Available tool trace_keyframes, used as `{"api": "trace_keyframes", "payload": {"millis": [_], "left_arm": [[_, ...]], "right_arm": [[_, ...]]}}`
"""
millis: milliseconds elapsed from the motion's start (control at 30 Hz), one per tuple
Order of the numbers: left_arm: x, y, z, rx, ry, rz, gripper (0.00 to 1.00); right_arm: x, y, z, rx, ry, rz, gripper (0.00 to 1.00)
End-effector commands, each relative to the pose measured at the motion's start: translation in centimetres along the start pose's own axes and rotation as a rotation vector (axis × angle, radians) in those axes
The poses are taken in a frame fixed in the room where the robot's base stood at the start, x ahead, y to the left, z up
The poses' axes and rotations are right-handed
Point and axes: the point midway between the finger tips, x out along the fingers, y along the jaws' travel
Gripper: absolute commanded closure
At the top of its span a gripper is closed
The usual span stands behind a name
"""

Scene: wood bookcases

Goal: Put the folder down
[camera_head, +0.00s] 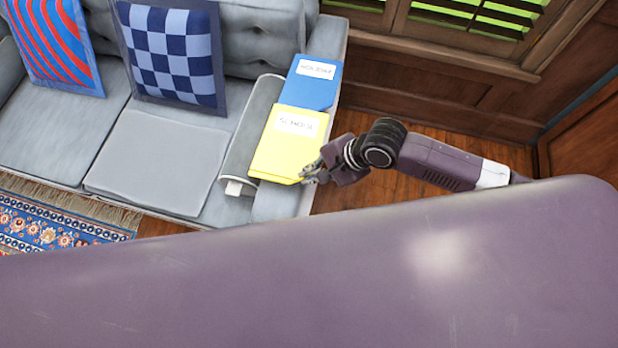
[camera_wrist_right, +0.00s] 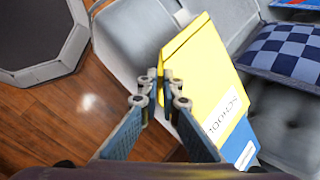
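A yellow folder (camera_head: 286,149) with a white label reading SCHOOL is over the right armrest of the grey sofa. It also shows in the right wrist view (camera_wrist_right: 207,72). My right gripper (camera_head: 307,174) is at its near right corner. In the right wrist view the fingers (camera_wrist_right: 160,80) are close together with the folder's edge at them, and look shut on it. Whether the folder rests on the armrest or is just above it is hard to see. A blue folder (camera_head: 311,90) with a white label lies behind the yellow one. My left gripper is not in view.
The grey sofa (camera_head: 140,160) has free seat cushions and two patterned pillows. A grey bolster (camera_head: 253,125) lies beside the armrest. A wood-panelled wall with a window is behind. A patterned rug (camera_head: 60,230) lies in front. My own purple body covers the lower view.

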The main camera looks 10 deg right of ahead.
Motion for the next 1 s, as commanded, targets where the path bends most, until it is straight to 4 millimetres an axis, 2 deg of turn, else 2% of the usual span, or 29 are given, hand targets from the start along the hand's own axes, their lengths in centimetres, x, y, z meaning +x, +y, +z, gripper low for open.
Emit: {"api": "trace_keyframes", "payload": {"millis": [100, 267, 467, 500, 633, 867, 1000], "left_arm": [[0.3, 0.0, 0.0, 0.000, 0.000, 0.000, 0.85], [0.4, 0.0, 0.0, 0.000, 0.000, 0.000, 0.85], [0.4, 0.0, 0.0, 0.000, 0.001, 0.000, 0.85], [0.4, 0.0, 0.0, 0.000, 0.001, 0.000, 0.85], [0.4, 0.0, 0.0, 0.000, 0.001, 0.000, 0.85], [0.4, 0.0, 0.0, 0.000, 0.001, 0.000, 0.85], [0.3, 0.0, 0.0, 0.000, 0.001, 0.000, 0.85]], "right_arm": [[1.8, 0.9, -0.7, 0.002, 0.001, 0.002, 1.00], [2.9, 1.4, -1.2, 0.000, 0.001, 0.000, 1.00], [2.9, 1.4, -1.2, 0.000, 0.000, 0.000, 1.00], [2.9, 1.5, -1.2, 0.000, 0.001, 0.001, 0.91], [2.9, 1.5, -1.2, 0.000, 0.001, 0.001, 0.78], [2.9, 1.5, -1.2, 0.000, 0.001, 0.001, 0.78], [2.2, 1.4, -1.2, 0.001, 0.001, 0.000, 0.78]]}}
